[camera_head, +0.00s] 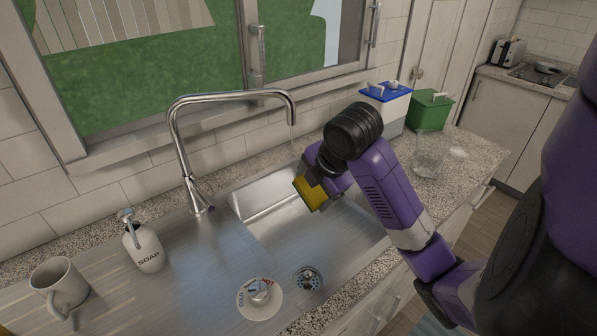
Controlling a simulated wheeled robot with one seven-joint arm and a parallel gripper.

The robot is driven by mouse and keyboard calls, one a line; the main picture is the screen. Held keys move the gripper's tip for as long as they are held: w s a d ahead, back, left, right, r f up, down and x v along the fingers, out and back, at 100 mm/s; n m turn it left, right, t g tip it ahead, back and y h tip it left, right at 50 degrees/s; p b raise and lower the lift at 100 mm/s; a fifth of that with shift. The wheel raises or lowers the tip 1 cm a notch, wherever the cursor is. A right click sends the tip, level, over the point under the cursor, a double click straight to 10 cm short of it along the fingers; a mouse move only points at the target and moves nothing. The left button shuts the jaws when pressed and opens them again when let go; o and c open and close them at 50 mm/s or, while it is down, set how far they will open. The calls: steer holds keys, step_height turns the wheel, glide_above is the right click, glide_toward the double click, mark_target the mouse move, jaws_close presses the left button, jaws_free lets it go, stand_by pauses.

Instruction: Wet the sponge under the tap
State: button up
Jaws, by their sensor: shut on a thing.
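A yellow sponge (310,194) is held in my gripper (314,184), over the sink basin (262,202). The sponge is tilted, and its upper right part is hidden by the fingers. The silver tap (180,140) arches over from the left, and its spout ends a little above and left of the gripper. A thin pale line runs down from the spout and looks like water. I cannot tell whether it touches the sponge. A round control marked COLD and HOT (260,297) sits at the front of the sink.
A white soap bottle (145,249) and a mug (60,288) stand on the left drainboard. A clear glass (430,155), a blue-lidded container (388,108) and a green container (431,110) stand on the right counter. The window is behind the tap.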

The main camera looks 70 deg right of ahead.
mark_target(319, 196)
stand_by(0.4)
steer(key=shift+p+v, duration=1.2)
steer(key=shift+s+a+r+p, duration=0.5)
steer(key=shift+s+a+p, duration=0.15)
steer(key=shift+s+p, duration=0.1)
steer(key=shift+s+a+r+p, duration=0.5)
steer(key=shift+s+a+p, duration=0.15)
steer(key=shift+a+p, duration=0.05)
steer(key=shift+f, duration=0.15)
steer(key=w+d+f+b, duration=0.1)
steer(key=b, duration=0.1)
steer(key=w+d+f+b, duration=0.1)
steer(key=w+f+b, duration=0.1)
steer(key=shift+d+f+b, duration=0.3)
steer(key=shift+d+b, duration=0.05)
steer(key=shift+d, duration=0.05)
steer(key=shift+w+d+f+b, duration=0.3)
steer(key=shift+w+d+b, duration=0.15)
steer(key=shift+b, duration=0.1)
steer(key=shift+w+d+r, duration=0.15)
steer(key=shift+w+d, duration=0.15)
steer(key=shift+d, duration=0.1)
steer(key=shift+s, duration=0.1)
